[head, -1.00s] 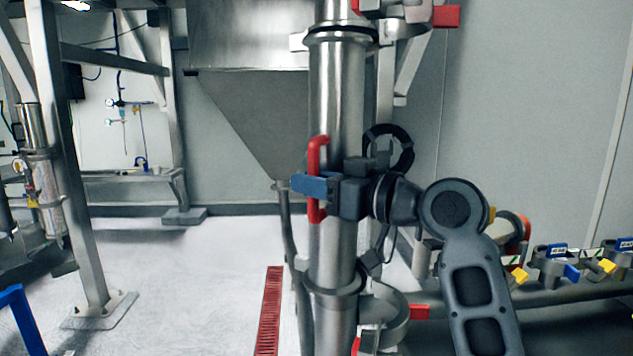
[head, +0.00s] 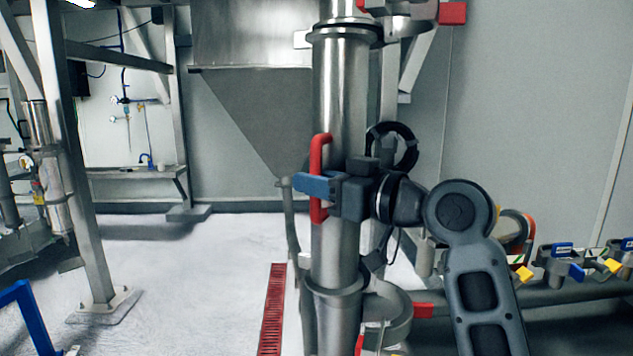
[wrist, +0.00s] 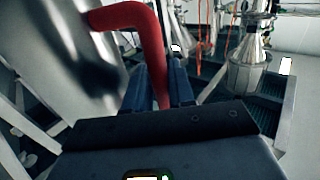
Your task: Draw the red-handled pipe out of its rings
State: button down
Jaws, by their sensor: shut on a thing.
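The steel pipe (head: 341,95) stands upright in the middle of the head view, with a red handle (head: 318,150) on its left side. My gripper (head: 316,186) is shut on the red handle, its blue fingers across the handle's lower part. In the wrist view the red handle (wrist: 140,25) runs down between the two blue fingers (wrist: 160,85). An upper ring (head: 405,22) with a red tab and a lower ring (head: 390,312) with a red tab stand open to the right of the pipe. The pipe's lower end is out of view.
A grey hopper (head: 250,100) hangs behind the pipe. A steel frame post (head: 80,170) stands at left. Several clamps with blue and yellow parts (head: 560,262) lie at right. A red floor grate (head: 272,310) runs left of the pipe, and the floor there is clear.

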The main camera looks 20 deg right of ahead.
jog(key=shift+s+a+r+p, duration=0.1)
jog(key=shift+s+a+p, duration=0.25)
jog(key=shift+s+a, duration=1.05)
dwell(1.6)
jog(key=shift+a, duration=0.2)
dwell(0.4)
